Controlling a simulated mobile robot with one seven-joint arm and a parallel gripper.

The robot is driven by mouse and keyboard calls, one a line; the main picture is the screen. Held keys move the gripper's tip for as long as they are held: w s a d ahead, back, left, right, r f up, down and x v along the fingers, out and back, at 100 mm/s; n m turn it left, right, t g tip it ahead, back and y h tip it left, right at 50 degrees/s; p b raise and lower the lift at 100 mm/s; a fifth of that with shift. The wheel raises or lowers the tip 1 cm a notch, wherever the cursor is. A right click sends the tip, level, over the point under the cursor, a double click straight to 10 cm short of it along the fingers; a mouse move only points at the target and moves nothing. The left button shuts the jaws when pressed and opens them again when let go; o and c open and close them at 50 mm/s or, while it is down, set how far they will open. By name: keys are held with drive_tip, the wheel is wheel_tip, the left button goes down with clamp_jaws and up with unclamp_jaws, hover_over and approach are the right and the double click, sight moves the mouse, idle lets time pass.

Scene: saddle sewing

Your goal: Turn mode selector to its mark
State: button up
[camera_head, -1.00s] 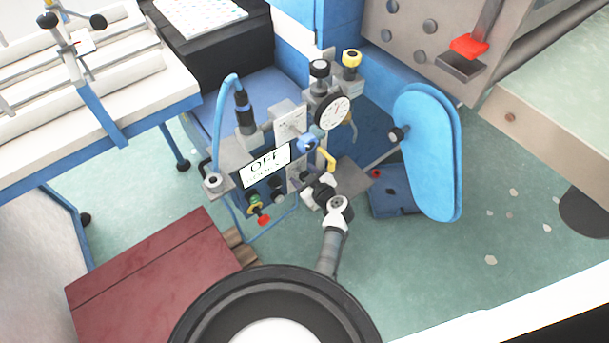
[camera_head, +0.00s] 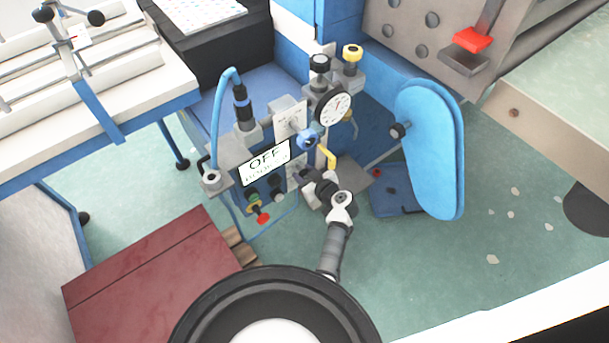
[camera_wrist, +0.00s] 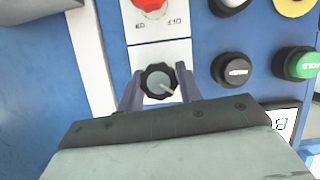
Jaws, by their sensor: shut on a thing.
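The mode selector is a small black ribbed knob (camera_wrist: 158,80) with a light pointer line, on a white plate of the blue panel in the wrist view. The pointer line runs toward the lower right. My gripper (camera_wrist: 160,88) has one finger on each side of the knob and is shut on it. In the head view my gripper (camera_head: 308,178) is at the front of the machine panel, and the knob is hidden behind it. I cannot make out the mark.
Black (camera_wrist: 233,70) and green (camera_wrist: 300,63) buttons lie to the right. In the head view, a display reading OFF (camera_head: 265,163), a gauge (camera_head: 334,106) and a yellow lever (camera_head: 327,157) are close to my gripper.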

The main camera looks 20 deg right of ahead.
drive_tip(key=m+y+b, duration=0.1)
drive_tip(key=m, duration=0.1)
drive_tip(key=m+g+y+b, duration=0.1)
drive_tip(key=b, duration=0.1)
drive_tip(key=shift+d+f+m+y, duration=0.1)
drive_tip(key=shift+f+m+y, duration=0.05)
drive_tip(key=shift+m+y, duration=0.2)
drive_tip(key=m+y+b, duration=0.2)
drive_tip(key=m, duration=0.2)
drive_tip(key=shift+y+b, duration=0.25)
drive_tip(key=shift+b, duration=0.15)
drive_tip(key=m+y+b, duration=0.1)
drive_tip(key=m+y, duration=0.1)
drive_tip(key=m, duration=0.2)
drive_tip(key=shift+d, duration=0.1)
drive_tip(key=m+t, duration=0.1)
drive_tip(key=m, duration=0.1)
drive_tip(key=m+y, duration=0.1)
drive_tip(key=m, duration=0.2)
drive_tip(key=shift+f+t+b, duration=0.1)
drive_tip(key=shift+t+b, duration=0.3)
drive_tip(key=shift+m+y, duration=0.3)
drive_tip(key=shift+m, duration=0.05)
drive_tip(key=o, duration=1)
